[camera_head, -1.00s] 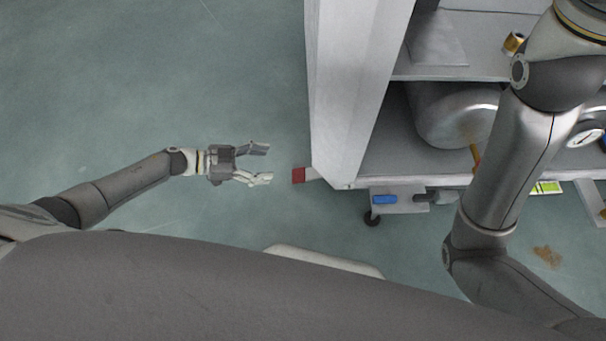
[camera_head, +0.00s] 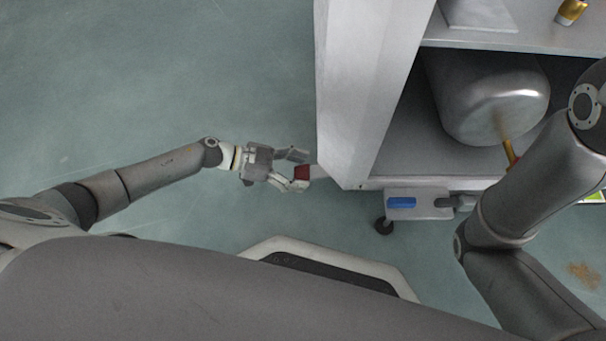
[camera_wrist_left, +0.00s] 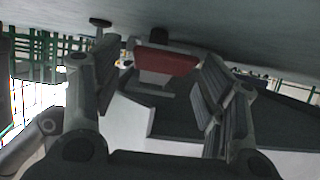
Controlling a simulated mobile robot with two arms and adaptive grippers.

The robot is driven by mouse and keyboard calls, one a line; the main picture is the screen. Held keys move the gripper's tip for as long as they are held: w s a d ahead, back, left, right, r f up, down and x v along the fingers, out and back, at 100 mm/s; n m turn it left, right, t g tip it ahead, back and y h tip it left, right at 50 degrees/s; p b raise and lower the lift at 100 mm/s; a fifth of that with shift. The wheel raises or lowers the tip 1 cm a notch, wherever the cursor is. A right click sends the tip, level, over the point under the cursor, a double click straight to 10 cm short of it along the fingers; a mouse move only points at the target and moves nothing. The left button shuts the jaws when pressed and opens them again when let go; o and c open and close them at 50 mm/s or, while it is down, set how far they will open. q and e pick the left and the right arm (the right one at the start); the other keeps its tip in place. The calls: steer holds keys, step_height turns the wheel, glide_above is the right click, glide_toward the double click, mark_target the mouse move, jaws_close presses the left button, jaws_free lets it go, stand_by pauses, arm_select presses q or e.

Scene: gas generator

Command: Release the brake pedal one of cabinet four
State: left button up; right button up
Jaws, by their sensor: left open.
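The red brake pedal (camera_head: 302,173) sticks out at the lower left corner of the grey cabinet (camera_head: 345,150) in the head view. My left gripper (camera_head: 300,170) is open, with its fingertips at the pedal. In the left wrist view the red pedal (camera_wrist_left: 167,62) lies ahead between the two open fingers of the left gripper (camera_wrist_left: 160,85). I cannot tell whether a finger touches it. My right arm crosses the right side of the head view, and its gripper is out of the picture.
A blue pedal (camera_head: 401,202) sits on a bracket under the cabinet front, beside a black caster (camera_head: 383,226). A metal tank (camera_head: 490,95) stands on the cabinet shelf. The floor (camera_head: 170,80) left of the cabinet is clear.

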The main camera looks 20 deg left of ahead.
arm_select(q)
steer(key=shift+w+d+f, duration=0.2)
steer(key=shift+d+f, duration=0.05)
steer(key=shift+d, duration=0.4)
